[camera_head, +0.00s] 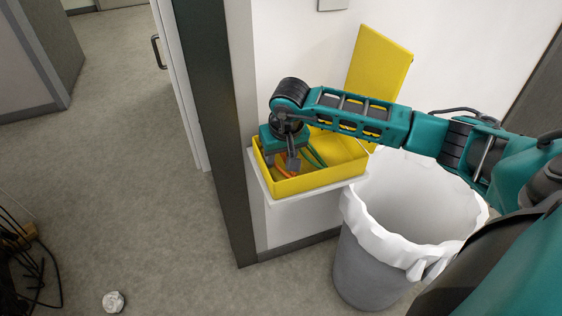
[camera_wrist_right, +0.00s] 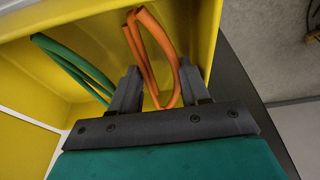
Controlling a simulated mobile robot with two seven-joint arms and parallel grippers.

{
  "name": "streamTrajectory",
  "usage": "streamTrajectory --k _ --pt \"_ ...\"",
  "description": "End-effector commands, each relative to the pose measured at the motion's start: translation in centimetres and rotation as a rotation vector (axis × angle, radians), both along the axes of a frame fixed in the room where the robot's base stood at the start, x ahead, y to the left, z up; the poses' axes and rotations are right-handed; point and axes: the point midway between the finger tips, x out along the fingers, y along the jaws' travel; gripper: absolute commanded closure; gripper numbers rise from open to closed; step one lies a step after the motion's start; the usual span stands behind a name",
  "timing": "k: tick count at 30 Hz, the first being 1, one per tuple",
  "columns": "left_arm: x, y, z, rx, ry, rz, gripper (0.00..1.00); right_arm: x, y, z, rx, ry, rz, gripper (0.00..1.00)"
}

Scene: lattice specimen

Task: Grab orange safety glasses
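The orange safety glasses (camera_wrist_right: 138,50) lie in the yellow box (camera_head: 318,182), with their thin folded shape running up between my right gripper's fingers in the right wrist view. In the head view only a bit of orange (camera_head: 283,171) shows beside the fingers. My right gripper (camera_head: 291,163) reaches down into the box, and in the wrist view (camera_wrist_right: 160,80) its two dark fingers are apart, on either side of the lower part of the glasses. I cannot tell whether either finger touches them. My left gripper is not in view.
Green glasses (camera_wrist_right: 75,65) lie beside the orange ones in the box. The box's yellow lid (camera_head: 378,65) stands open at the back. The box rests on a white wall shelf (camera_head: 310,196). A lined grey bin (camera_head: 372,268) stands to the right. Crumpled paper (camera_head: 113,301) lies on the floor.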

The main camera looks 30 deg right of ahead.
Motion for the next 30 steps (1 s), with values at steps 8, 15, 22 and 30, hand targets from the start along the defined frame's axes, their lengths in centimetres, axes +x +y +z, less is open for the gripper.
streamTrajectory --k 8,15,22,30 --pt "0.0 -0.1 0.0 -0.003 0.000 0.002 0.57 0.0 0.0 0.0 0.000 0.000 0.000 0.81" --pt "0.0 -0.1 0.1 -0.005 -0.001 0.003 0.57 0.0 0.0 0.1 0.000 -0.001 0.000 0.85" --pt "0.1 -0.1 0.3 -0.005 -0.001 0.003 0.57 0.1 0.0 1.3 0.000 -0.004 0.000 0.85" --pt "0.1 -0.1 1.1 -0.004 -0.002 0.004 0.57 0.1 0.0 6.0 0.000 -0.006 0.000 0.85"
